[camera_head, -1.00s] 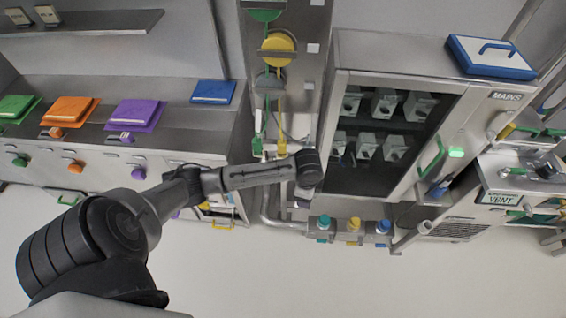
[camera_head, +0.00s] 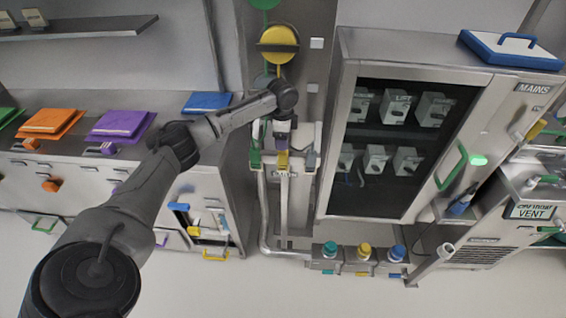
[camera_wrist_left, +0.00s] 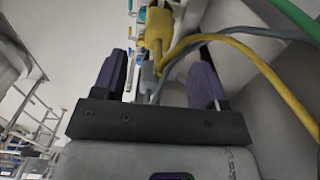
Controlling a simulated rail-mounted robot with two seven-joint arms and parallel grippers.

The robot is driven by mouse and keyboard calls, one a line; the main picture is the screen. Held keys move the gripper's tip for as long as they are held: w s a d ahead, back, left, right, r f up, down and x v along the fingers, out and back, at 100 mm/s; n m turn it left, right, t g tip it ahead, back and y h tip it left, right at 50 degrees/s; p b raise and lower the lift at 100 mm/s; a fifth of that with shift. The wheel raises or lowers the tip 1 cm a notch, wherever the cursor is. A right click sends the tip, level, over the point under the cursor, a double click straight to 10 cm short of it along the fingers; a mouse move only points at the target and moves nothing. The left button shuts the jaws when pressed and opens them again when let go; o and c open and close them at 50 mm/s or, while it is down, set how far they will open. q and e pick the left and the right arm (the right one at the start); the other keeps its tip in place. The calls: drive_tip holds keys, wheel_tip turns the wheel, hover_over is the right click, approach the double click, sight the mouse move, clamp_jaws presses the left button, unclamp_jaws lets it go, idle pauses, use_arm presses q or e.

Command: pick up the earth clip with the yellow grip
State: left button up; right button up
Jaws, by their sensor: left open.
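The earth clip with the yellow grip (camera_head: 282,160) hangs at a labelled holder on the steel column, between a green clip (camera_head: 255,158) and a grey one (camera_head: 310,158). My left gripper (camera_head: 282,143) is just above the yellow clip in the head view. In the left wrist view the open jaws (camera_wrist_left: 160,72) have purple-grey fingers, with the yellow grip (camera_wrist_left: 157,32) ahead, roughly in line with the gap. I cannot tell whether the fingers touch it. A yellow cable runs from it to the right. My right gripper is not in view.
A steel cabinet with a dark window (camera_head: 400,140) stands right of the column. Drawers with coloured covers (camera_head: 125,122) are at left. The floor in front is clear.

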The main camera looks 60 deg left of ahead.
sight(283, 157)
use_arm(q)
wheel_tip(283, 157, down, 4)
drive_tip(key=shift+f+b, duration=0.1)
drive_tip(key=shift+b, duration=0.2)
drive_tip(key=shift+d+f+b, duration=0.1)
drive_tip(key=shift+f+b, duration=0.65)
drive_tip(key=shift+f, duration=1.85)
drive_tip(key=shift+c, duration=0.5)
drive_tip(key=c, duration=1.1)
